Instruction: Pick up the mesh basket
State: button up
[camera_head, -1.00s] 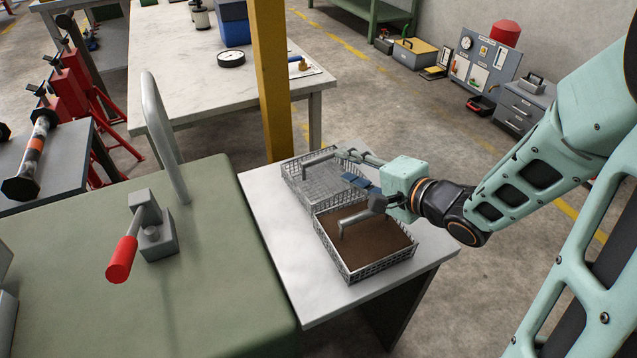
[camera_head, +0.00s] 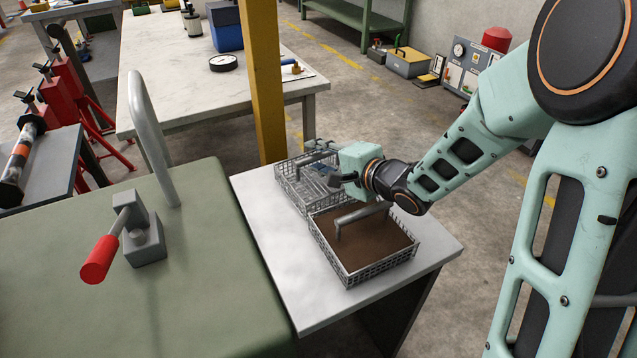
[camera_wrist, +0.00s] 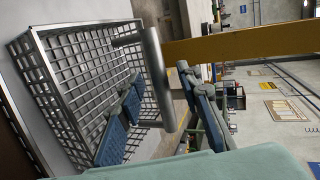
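The empty mesh basket (camera_head: 291,189) is grey wire with a bar handle. It stands at the back of the white table, behind a second mesh basket with a brown filling (camera_head: 362,244). My gripper (camera_head: 326,166) is over the empty basket, coming in from the right. In the wrist view the basket (camera_wrist: 72,82) fills the left side and its handle (camera_wrist: 157,78) stands out toward the camera. The fingers of my gripper (camera_wrist: 165,112) are open, one on each side of the handle. I cannot tell whether either finger touches it.
The white table (camera_head: 290,285) has bare space at its left and front. A yellow post (camera_head: 263,80) rises just behind it. A green bench (camera_head: 190,290) with a red-handled clamp (camera_head: 110,255) and a curved grey tube (camera_head: 150,130) stands to the left.

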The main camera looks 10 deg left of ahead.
grip_shut()
dwell(0.4)
jog(key=shift+r, duration=0.15)
